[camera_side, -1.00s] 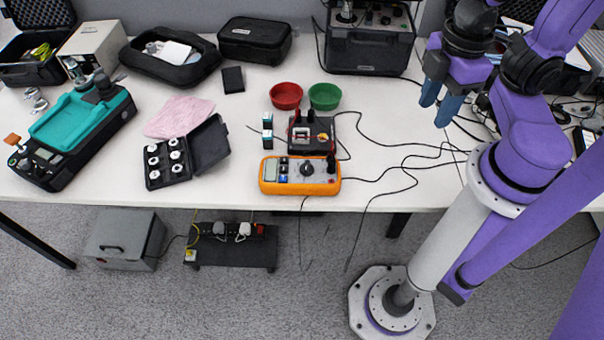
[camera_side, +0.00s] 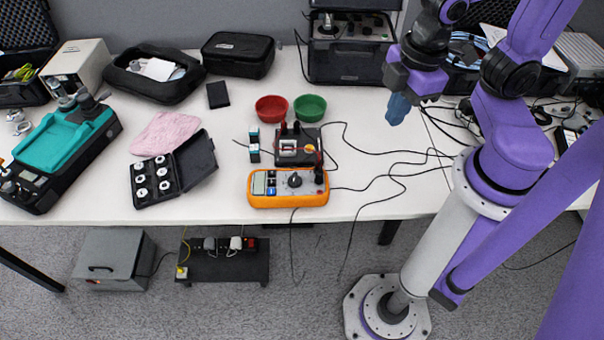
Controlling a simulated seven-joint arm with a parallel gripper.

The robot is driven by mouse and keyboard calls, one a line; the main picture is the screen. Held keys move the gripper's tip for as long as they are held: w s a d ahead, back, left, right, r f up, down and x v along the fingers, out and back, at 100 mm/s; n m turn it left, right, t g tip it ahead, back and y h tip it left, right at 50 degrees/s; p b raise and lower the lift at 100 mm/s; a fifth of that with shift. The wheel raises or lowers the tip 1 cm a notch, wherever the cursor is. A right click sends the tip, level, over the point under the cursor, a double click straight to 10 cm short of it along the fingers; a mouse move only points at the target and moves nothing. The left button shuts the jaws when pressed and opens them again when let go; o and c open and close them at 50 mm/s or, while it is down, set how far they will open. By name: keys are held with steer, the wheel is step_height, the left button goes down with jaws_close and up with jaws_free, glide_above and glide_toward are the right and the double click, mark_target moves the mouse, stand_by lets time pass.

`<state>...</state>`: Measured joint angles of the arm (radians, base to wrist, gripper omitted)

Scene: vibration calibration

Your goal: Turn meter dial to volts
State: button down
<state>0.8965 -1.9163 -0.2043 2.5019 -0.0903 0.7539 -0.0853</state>
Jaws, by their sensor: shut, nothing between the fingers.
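The orange multimeter (camera_side: 288,201) lies near the table's front edge, face up, with a small screen at its left. Its round black dial (camera_side: 295,180) is in the middle of its face; the markings are too small to read. My gripper (camera_side: 397,110) is shut and empty, fingers pointing down. It appears above the table, to the right of and behind the meter, and apart from it. Black leads run from the meter's right side across the table.
A black device with red posts (camera_side: 297,146) stands just behind the meter, with a red bowl (camera_side: 271,107) and a green bowl (camera_side: 310,106) beyond. A black case of weights (camera_side: 170,172) lies left. Loose cables (camera_side: 400,155) cross the right side.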

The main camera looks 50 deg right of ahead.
steer(key=w+f+n+t+y, duration=0.1)
steer(key=w+f+n+t, duration=0.1)
steer(key=w+f+n, duration=0.55)
steer(key=n+g+y, duration=0.1)
steer(key=n+y, duration=0.2)
steer(key=y, duration=0.3)
glide_toward(295, 182)
steer(key=x, duration=0.4)
steer(key=s+x, duration=0.1)
steer(key=x, duration=0.1)
steer(key=shift+d+f, duration=0.1)
steer(key=shift+f, duration=0.4)
steer(key=shift+w+a+m+t+h, duration=0.25)
steer(key=shift+m+t+h, duration=0.15)
steer(key=shift+m, duration=0.25)
steer(key=shift+a, duration=0.1)
steer(key=shift+a+m+t+h, duration=0.3)
steer(key=shift+m+t, duration=0.3)
steer(key=shift+m, duration=0.5)
steer(key=shift+a, duration=0.3)
